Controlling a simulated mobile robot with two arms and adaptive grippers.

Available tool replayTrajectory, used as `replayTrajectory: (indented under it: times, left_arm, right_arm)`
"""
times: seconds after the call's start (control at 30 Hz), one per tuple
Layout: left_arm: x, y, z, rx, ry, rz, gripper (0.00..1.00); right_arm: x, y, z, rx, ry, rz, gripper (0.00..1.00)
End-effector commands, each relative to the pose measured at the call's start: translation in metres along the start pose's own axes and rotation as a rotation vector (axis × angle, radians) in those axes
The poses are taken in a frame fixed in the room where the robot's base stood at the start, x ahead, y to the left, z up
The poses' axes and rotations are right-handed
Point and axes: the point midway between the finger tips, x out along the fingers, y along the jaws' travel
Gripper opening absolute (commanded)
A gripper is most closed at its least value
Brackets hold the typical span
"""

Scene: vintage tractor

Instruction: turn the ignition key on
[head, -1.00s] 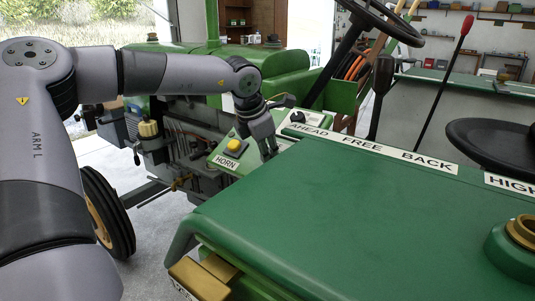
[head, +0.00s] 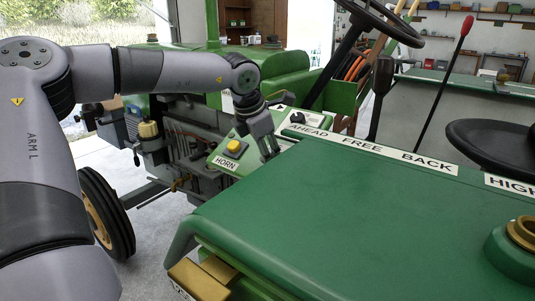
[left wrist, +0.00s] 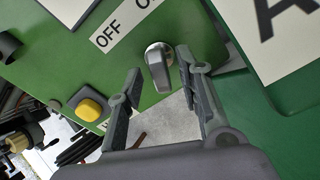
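The ignition key (left wrist: 158,66) is a grey knob with a flat grip on a round base, set in the green panel beside the OFF label (left wrist: 109,40). The lettering after OFF is cut by the frame edge. My left gripper (left wrist: 160,68) is open, with one finger on each side of the key in the left wrist view. I see a gap on both sides, and cannot tell how far the fingertips are from the panel. In the head view my left gripper (head: 268,152) is over the dash panel and hides the key. My right gripper is not in view.
A yellow button (head: 234,147) with a HORN label (head: 225,163) is left of the gripper; it also shows in the left wrist view (left wrist: 89,109). The green cover (head: 330,215) lies close on the right. A steering wheel (head: 385,22) and levers stand behind.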

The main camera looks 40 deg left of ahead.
Motion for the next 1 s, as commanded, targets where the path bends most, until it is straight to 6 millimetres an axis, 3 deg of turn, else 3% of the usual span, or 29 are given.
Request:
replayTrajectory:
  times: [0.3,0.5,0.7,1.0]
  left_arm:
    - [-0.067,0.001,0.001,0.0,-0.006,0.003,0.33]
    - [-0.099,0.0,0.001,0.001,-0.004,0.003,0.33]
    - [-0.111,0.0,0.0,0.0,-0.002,0.0,0.33]
    - [-0.111,0.0,0.0,0.001,-0.002,0.0,0.33]
  right_arm:
    - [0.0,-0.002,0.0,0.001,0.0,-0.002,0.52]
    - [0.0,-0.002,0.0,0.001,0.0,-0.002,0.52]
    - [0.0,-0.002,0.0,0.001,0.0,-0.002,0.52]
    - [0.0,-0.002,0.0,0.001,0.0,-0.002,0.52]
